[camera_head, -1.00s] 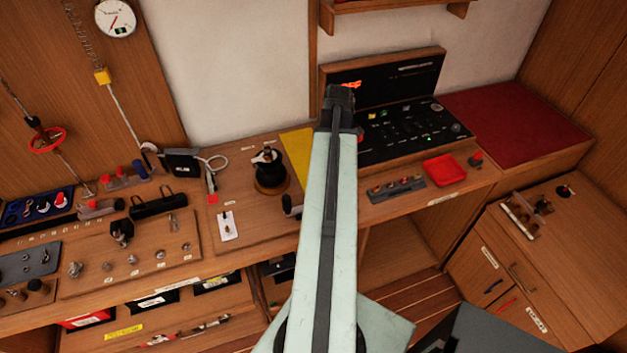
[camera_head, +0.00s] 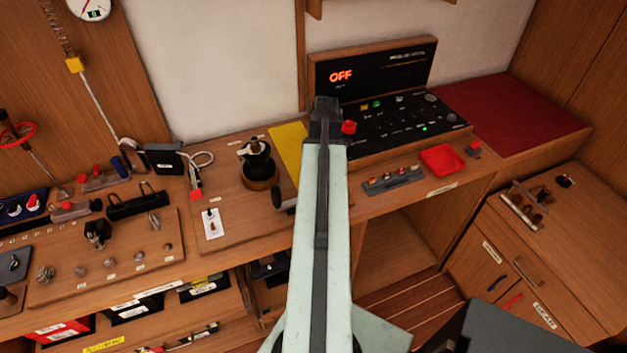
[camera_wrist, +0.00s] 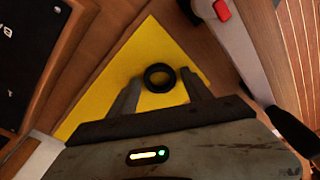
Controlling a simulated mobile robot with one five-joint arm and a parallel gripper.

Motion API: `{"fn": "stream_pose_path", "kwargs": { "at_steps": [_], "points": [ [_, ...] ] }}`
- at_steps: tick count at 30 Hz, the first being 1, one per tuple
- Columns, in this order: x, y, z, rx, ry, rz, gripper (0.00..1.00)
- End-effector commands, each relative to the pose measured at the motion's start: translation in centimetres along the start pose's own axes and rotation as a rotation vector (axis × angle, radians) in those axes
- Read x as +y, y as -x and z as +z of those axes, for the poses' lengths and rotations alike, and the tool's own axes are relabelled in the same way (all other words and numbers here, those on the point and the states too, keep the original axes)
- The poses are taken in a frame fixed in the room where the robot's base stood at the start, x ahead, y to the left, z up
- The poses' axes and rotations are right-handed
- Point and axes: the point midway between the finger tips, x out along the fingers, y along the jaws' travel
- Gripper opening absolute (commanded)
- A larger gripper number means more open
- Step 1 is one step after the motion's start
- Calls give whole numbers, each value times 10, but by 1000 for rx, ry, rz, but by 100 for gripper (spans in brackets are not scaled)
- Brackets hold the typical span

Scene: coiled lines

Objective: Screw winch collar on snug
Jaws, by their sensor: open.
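A black ring, which looks like the winch collar (camera_wrist: 161,88), lies on the yellow mat (camera_wrist: 112,75) in the wrist view. My gripper (camera_wrist: 160,76) is open, with one finger on each side of the ring; I cannot tell whether they touch it. In the head view the winch (camera_head: 257,163), a dark drum on a round base, stands upright on the bench, left of the yellow mat (camera_head: 289,145). My arm hides the ring and my fingers there.
A black panel (camera_head: 400,120) with an OFF display stands right of my arm. A dark handle-like part (camera_head: 284,196) lies near the winch. Left of the winch are a white card (camera_head: 211,225) and a cable.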

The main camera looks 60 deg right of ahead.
Motion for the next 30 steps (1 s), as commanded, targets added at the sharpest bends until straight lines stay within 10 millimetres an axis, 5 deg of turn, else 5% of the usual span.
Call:
{"fn": "stream_pose_path", "kwargs": {
  "at_steps": [3, 9, 30],
  "points": [
    [0, 1, 0, 0, 0, 0, 58],
    [0, 1, -1, 0, 1, 0, 4],
    [0, 10, -2, 0, 1, 0, 3]
  ]
}}
